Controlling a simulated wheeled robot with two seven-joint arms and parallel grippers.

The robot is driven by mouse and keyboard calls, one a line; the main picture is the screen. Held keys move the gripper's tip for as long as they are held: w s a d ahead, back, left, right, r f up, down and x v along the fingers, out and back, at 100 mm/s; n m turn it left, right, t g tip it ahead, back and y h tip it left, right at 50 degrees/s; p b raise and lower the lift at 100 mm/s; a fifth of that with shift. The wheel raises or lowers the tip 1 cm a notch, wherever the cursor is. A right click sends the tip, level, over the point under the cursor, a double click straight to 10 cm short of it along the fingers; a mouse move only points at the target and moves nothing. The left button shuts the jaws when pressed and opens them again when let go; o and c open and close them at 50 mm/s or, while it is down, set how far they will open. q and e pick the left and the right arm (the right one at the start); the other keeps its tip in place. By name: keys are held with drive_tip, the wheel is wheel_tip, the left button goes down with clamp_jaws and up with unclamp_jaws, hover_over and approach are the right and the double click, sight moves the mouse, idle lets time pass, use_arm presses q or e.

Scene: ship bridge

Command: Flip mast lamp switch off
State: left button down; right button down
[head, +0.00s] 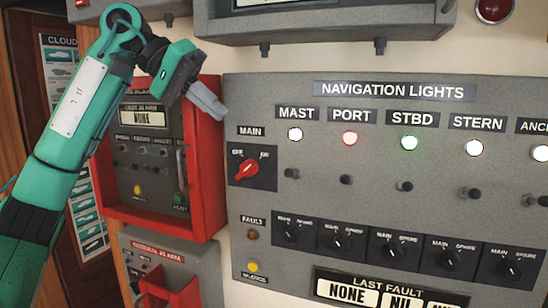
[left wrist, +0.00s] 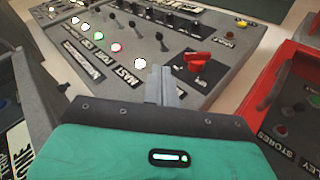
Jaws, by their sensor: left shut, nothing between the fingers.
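The navigation lights panel (head: 400,150) fills the right of the head view. Its mast lamp (head: 295,134) is lit white; it also shows in the left wrist view (left wrist: 139,63). The mast switch (head: 291,173) is a small dark toggle below that lamp. In the left wrist view the mast switch (left wrist: 162,43) stands beyond my fingertips. My left gripper (head: 217,106) is shut and empty, to the upper left of the mast lamp, in front of the red-framed panel's right edge. My right gripper is not in view.
Lit port (head: 350,138), starboard (head: 409,142) and stern (head: 474,148) lamps have their own toggles in the same row. A red main rotary switch (head: 247,168) sits left of the mast switch. The red alarm frame (head: 209,190) stands left of the panel. A grey console (head: 325,22) overhangs above.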

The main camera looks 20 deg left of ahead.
use_arm(q)
drive_tip(key=shift+d, duration=0.1)
drive_tip(key=p, duration=0.5)
approach(292, 174)
drive_tip(key=w+x, duration=0.1)
drive_tip(key=x, duration=0.3)
drive_tip(key=shift+d+f+p, duration=0.3)
drive_tip(key=shift+f, duration=0.5)
drive_tip(key=f+m+t+b, duration=0.1)
drive_tip(key=t+b, duration=0.1)
drive_tip(key=b, duration=0.4)
drive_tip(key=s+f+m+t+h+b, duration=0.1)
drive_tip(key=t+b, duration=0.1)
drive_tip(key=b, duration=0.5)
drive_tip(key=shift+s+f, duration=0.15)
drive_tip(key=shift+f, duration=0.25)
drive_tip(key=shift+r, duration=0.1)
drive_tip(key=shift+r+p, duration=0.45)
drive_tip(key=shift+r, duration=0.25)
